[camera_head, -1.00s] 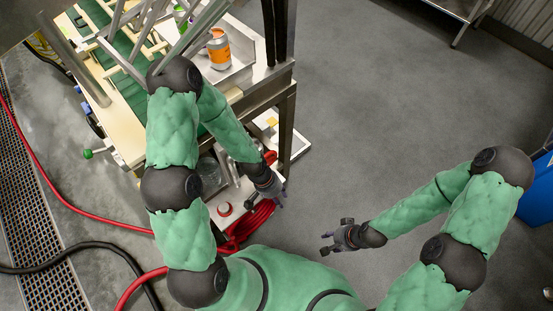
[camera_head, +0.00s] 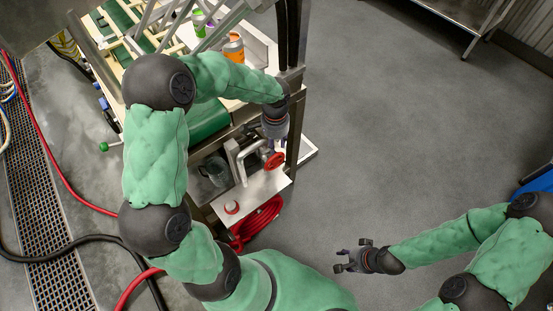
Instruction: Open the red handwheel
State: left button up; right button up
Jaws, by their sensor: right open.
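The red handwheel (camera_head: 275,160) sits on the pipework at the lower part of the machine, above a white shelf. My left gripper (camera_head: 277,143) hangs just above the handwheel, pointing down toward it. The fingers are small and partly hidden, so I cannot tell whether they are open or touching the wheel. My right gripper (camera_head: 346,261) is open and empty over the bare floor, well to the right of the machine.
A grey pipe (camera_head: 238,160) stands left of the handwheel. A coiled red hose (camera_head: 257,222) hangs below the shelf (camera_head: 262,190), which bears a small red ring (camera_head: 232,207). A dark post (camera_head: 295,120) rises close right of my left gripper. The floor (camera_head: 400,130) at right is clear.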

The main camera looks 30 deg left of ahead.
aim_at(276, 156)
pick_arm(q)
notch_tip(276, 156, down, 10)
jog(key=b, duration=0.3)
jog(key=shift+f, duration=0.2)
grip_shut()
